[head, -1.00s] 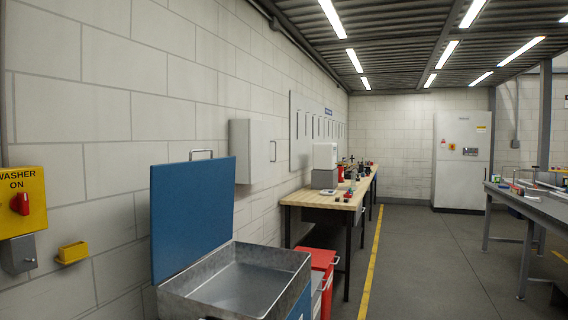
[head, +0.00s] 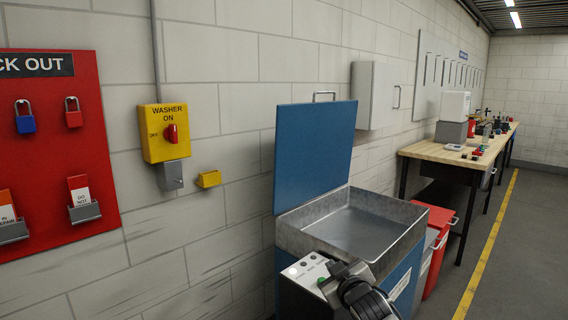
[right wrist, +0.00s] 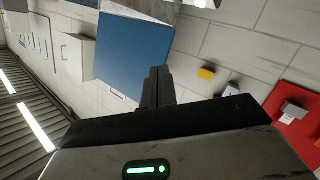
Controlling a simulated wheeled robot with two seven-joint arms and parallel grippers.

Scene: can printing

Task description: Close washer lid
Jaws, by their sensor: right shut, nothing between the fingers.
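The washer (head: 398,285) is a blue cabinet with an open grey metal basin (head: 360,232) on top. Its blue lid (head: 312,150) stands upright at the wall side, open, with a metal handle (head: 324,93) on its top edge. My right gripper (head: 343,272) is in front of the basin, by the washer's front control panel (head: 306,270), and hides part of it. In the right wrist view its dark fingers (right wrist: 157,85) are together and empty, with the blue lid (right wrist: 135,52) beyond them. My left gripper is not in view.
A yellow washer switch box (head: 165,133) and a small yellow box (head: 208,179) are on the wall left of the lid. A red lockout board (head: 60,190) hangs further left. A red cabinet (head: 436,250) and a workbench (head: 450,150) stand beyond the washer. Open floor lies right.

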